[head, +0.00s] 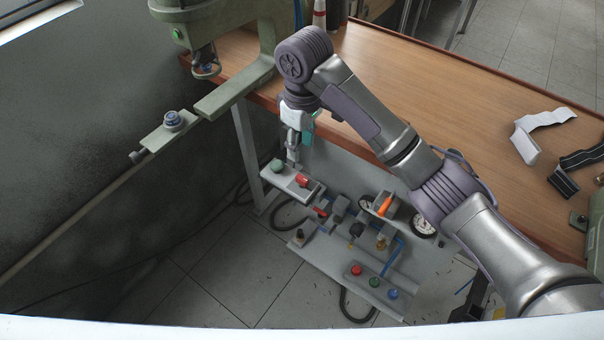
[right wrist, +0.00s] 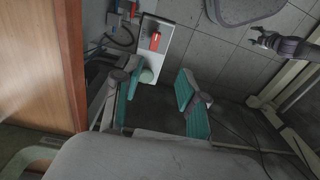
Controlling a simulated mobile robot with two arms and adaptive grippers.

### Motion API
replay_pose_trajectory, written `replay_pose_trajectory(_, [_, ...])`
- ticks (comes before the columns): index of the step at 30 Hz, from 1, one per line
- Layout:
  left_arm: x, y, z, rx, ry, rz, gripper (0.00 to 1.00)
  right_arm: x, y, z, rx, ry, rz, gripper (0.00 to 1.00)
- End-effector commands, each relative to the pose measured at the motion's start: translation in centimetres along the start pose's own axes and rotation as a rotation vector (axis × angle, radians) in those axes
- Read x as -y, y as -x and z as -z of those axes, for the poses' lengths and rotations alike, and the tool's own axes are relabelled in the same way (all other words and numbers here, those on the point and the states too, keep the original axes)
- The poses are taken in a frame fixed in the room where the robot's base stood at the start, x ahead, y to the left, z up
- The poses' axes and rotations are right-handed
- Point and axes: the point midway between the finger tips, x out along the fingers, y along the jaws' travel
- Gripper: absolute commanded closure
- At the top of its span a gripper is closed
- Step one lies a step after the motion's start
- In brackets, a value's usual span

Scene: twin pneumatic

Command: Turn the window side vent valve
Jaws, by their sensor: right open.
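A smaller red handle (head: 320,212) and an orange handle (head: 385,205) sit further along. I cannot tell for certain which is the window side vent valve. My right gripper (head: 294,150) hangs beside the table edge, just above the bracket. Contact cannot be told.
The wooden table (head: 450,110) edge runs close beside my right arm. A green machine (head: 232,85) stands at the table's left end. Red, green and blue buttons (head: 374,281) and two gauges (head: 423,226) are on the panel. The tiled floor (head: 220,270) left of it is mostly clear.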

Motion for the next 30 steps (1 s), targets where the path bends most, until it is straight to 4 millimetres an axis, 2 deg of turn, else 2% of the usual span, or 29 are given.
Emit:
replay_pose_trajectory(3, [0.0, 0.0, 0.0, 0.0, 0.0, 0.0, 0.47, -0.7, 1.1, 0.2, 0.025, 0.003, -0.017, 0.58])
replay_pose_trajectory(7, [0.1, -0.1, 0.0, 0.0, 0.001, 0.001, 0.47, -0.8, 0.2, 0.2, 0.029, 0.003, -0.016, 0.58])
replay_pose_trajectory(11, [0.1, -0.3, 0.0, 0.0, 0.001, 0.001, 0.47, -0.8, -2.0, 0.1, 0.029, 0.004, -0.016, 0.58])
replay_pose_trajectory(21, [0.1, 0.3, 0.0, 0.0, 0.001, 0.001, 0.47, -1.0, -9.0, -0.1, 0.028, 0.002, -0.017, 0.58])
replay_pose_trajectory(25, [0.1, 0.4, 0.0, 0.0, 0.0, 0.001, 0.47, -1.0, -10.9, -0.1, 0.026, 0.002, -0.018, 0.58])
replay_pose_trajectory(30, [0.1, 0.4, 0.0, 0.0, 0.0, 0.002, 0.47, -1.0, -12.2, -0.1, 0.025, 0.004, -0.02, 0.58])
